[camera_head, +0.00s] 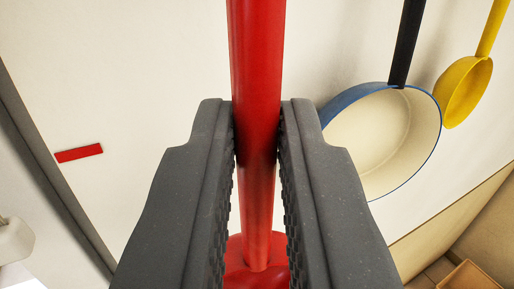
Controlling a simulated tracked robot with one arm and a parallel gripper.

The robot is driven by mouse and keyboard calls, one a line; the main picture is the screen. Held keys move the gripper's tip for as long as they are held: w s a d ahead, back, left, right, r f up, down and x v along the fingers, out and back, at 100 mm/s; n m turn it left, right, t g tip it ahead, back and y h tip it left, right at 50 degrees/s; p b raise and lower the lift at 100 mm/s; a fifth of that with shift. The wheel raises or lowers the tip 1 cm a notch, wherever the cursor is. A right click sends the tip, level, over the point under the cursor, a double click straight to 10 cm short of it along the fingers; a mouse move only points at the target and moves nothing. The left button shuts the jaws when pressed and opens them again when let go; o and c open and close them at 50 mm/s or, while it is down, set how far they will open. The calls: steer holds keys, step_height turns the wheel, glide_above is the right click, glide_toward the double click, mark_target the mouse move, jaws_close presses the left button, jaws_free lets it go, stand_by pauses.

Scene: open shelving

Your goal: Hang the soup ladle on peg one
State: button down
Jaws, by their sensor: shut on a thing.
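My gripper (258,145) is shut on the red handle of the soup ladle (257,50). The handle runs upright between the two dark grey pads and leaves the picture at the top. Its lower end joins a wider red part (258,262), partly hidden behind the fingers and cut off by the bottom edge. No peg shows in this view. A short red strip (79,153) is on the pale wall to the left of my gripper.
A blue-rimmed pan (385,140) with a black handle hangs on the right, close to my right finger. A yellow ladle-like utensil (466,90) hangs beyond it. A wooden-coloured box (468,277) is at the lower right. The wall left of my gripper is bare around the strip.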

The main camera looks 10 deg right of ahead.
steer(key=w+a+f+p, duration=0.1)
steer(key=w+a+p, duration=0.1)
steer(key=w, duration=0.3)
steer(key=shift+w+p, duration=0.4)
steer(key=shift+p, duration=0.3)
steer(key=shift+f, duration=0.15)
stand_by(0.7)
steer(key=c, duration=1.4)
jaws_free()
steer(key=shift+o, duration=0.2)
steer(key=shift+s, duration=0.1)
steer(key=s+d+f+n+g+y+b, duration=0.1)
steer(key=s+b, duration=0.8)
steer(key=s, duration=1.9)
step_height(320, 180, down, 3)
steer(key=shift+s+d+f+g+y, duration=0.2)
steer(key=shift+d+g+y, duration=0.25)
steer(key=shift+g+y, duration=0.5)
